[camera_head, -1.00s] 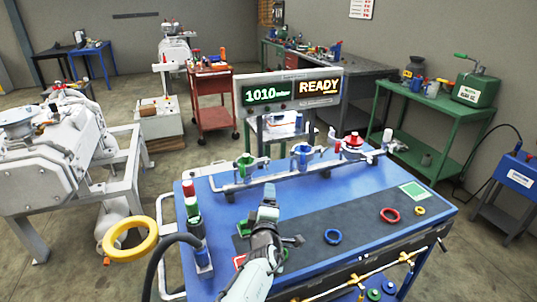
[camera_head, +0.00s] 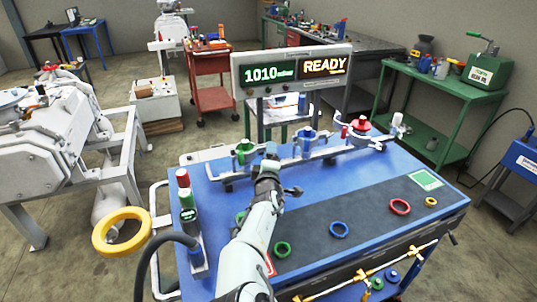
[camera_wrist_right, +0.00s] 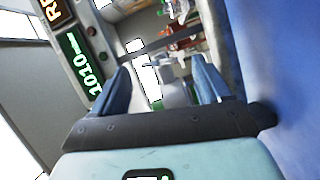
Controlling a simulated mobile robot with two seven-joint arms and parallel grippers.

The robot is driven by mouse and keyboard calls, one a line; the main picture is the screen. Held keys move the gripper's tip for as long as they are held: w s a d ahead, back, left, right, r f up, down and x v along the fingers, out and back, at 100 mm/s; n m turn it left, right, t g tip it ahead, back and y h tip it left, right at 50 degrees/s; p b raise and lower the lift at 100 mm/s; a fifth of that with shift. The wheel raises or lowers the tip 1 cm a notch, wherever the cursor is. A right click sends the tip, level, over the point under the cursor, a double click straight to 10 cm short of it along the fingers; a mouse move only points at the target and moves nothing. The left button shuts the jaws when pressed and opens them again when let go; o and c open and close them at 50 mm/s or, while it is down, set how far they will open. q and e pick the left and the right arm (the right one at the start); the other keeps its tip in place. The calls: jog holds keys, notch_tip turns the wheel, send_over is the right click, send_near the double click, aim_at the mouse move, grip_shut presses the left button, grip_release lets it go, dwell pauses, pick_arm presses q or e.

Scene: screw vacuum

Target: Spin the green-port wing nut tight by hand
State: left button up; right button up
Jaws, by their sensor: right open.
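The green port (camera_head: 244,152) stands on the grey rail at the table's back left in the head view, with green parts in its clamp. Its wing nut is too small to make out clearly. My right gripper (camera_head: 269,156) is just right of the green port and appears apart from it, partly hidden by its own wrist. In the right wrist view its two fingers (camera_wrist_right: 163,85) are spread, with nothing gripped. A grey metal part (camera_wrist_right: 174,94) shows between and beyond them, and I cannot tell which piece it is. My left gripper is not in view.
A display (camera_head: 292,75) reads 1010 and READY behind the rail. Blue port (camera_head: 306,143) and red port (camera_head: 358,128) stand farther right. Green (camera_head: 283,249), blue (camera_head: 339,229) and red (camera_head: 400,207) rings lie on the dark mat. A signal tower (camera_head: 187,205) stands at left.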

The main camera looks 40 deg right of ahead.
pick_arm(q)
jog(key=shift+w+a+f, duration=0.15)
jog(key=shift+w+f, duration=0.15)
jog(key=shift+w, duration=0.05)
pick_arm(e)
jog(key=shift+x, duration=2.25)
